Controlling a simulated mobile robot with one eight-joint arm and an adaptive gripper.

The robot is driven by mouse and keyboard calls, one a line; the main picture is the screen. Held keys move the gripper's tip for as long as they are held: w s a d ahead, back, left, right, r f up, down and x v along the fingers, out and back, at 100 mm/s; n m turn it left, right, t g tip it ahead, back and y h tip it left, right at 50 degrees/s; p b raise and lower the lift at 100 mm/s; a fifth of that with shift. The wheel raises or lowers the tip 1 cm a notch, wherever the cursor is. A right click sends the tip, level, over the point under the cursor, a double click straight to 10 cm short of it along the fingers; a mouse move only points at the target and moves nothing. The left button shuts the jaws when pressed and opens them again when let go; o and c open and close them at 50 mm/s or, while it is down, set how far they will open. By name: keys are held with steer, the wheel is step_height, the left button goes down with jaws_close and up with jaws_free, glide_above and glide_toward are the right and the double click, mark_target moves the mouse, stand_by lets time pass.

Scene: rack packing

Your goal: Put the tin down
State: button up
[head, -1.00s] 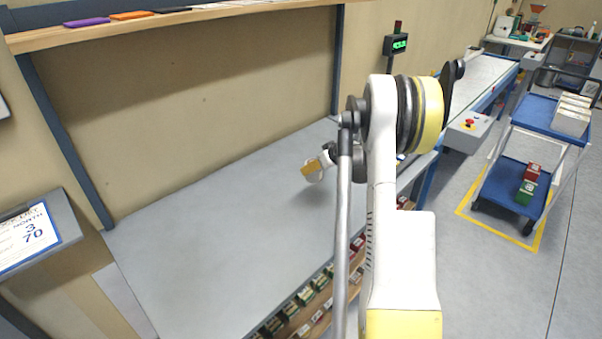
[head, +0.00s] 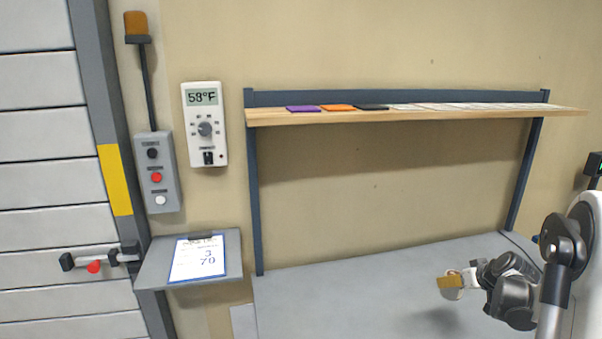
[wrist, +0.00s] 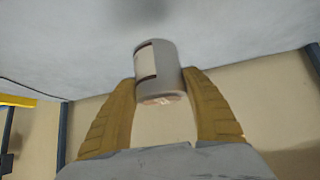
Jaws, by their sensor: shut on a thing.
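The tin (wrist: 172,68) is a pale grey-white cylinder with a white label. In the wrist view it sits between the yellow-brown fingers of my gripper (wrist: 165,100), which are shut on it. In the head view my gripper (head: 452,282) is at the lower right, over the grey bench top (head: 340,303). A shadow lies on the bench to the lower left of it. The tin is mostly hidden by the fingers there, with only a pale part showing. It appears held above the bench, though the exact height is hard to tell.
A wooden shelf (head: 400,116) with coloured cards runs above the back of the bench. A clipboard (head: 198,258) lies on a grey ledge (head: 155,268) at the left. A thermostat (head: 205,124) and button box (head: 157,172) hang on the wall. The bench's left part is clear.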

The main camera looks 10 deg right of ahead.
steer(key=s+a, duration=0.3)
steer(key=a, duration=0.9)
steer(key=s+a+r, duration=0.1)
steer(key=s+a, duration=0.2)
steer(key=a, duration=0.9)
steer(key=s+a+r, duration=0.1)
steer(key=s+a, duration=0.2)
steer(key=a, duration=1)
steer(key=shift+s+r+n+y, duration=0.25)
steer(key=shift+n+y, duration=0.05)
steer(key=shift+n, duration=0.1)
